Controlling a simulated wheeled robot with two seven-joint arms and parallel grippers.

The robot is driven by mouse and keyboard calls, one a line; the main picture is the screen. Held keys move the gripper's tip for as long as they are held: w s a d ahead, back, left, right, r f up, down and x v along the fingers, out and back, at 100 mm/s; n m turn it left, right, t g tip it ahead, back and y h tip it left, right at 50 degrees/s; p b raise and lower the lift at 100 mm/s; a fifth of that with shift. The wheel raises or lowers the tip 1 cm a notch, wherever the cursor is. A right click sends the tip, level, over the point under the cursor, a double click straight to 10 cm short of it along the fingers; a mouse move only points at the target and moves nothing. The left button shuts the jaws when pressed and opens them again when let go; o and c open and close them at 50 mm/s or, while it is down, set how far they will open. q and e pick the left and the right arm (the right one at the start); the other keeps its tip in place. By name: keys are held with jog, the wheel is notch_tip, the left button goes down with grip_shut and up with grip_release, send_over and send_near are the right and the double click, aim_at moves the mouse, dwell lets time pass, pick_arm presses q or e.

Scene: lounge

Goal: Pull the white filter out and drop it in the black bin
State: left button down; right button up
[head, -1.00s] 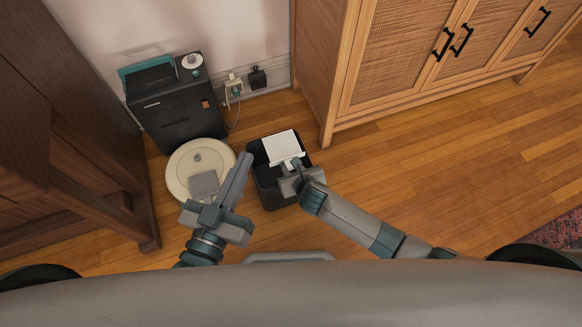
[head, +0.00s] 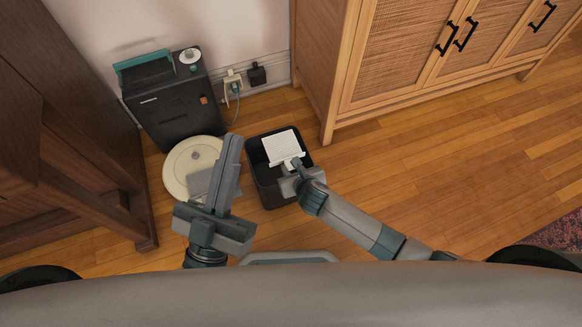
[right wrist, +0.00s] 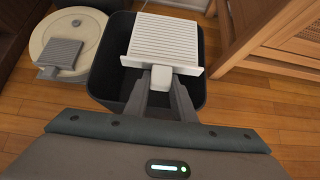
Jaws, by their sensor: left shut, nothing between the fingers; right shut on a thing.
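The white filter (head: 283,145) is a ribbed panel with a small tab. My right gripper (head: 296,170) is shut on the tab and holds the filter over the mouth of the black bin (head: 267,187). In the right wrist view the filter (right wrist: 163,40) is above the bin's opening, with the bin's rim and dark inside (right wrist: 104,75) around it. My left gripper (head: 231,150) is shut and empty, raised left of the bin, and hides part of the round cream robot vacuum (head: 181,164).
A dark dock (head: 171,121) with a teal-rimmed opening stands against the wall behind the vacuum. A grey ribbed piece (right wrist: 61,54) lies on the vacuum. A dark wooden cabinet (head: 80,180) is at left, a cane-front cabinet (head: 395,60) at right. Floor is clear right of the bin.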

pick_arm(q)
jog(key=shift+s+r, duration=0.1)
pick_arm(e)
jog(key=o, duration=1.1)
jog(key=shift+s+r, duration=0.1)
jog(key=shift+s+d+r, duration=0.15)
pick_arm(q)
jog(key=a+f+g+y+p, duration=0.1)
jog(key=f+g+y+p, duration=0.1)
jog(key=f+g, duration=0.4)
jog(key=w+a+f+g+y+p, duration=0.1)
jog(key=f+g+p, duration=0.3)
jog(key=f, duration=0.9)
jog(key=shift+a+f+g+y, duration=0.3)
jog(key=shift+a+g+y, duration=0.25)
jog(key=shift+g, duration=0.75)
pick_arm(e)
jog(key=v, duration=1.6)
jog(key=shift+s+r, duration=0.2)
jog(key=shift+r, duration=0.1)
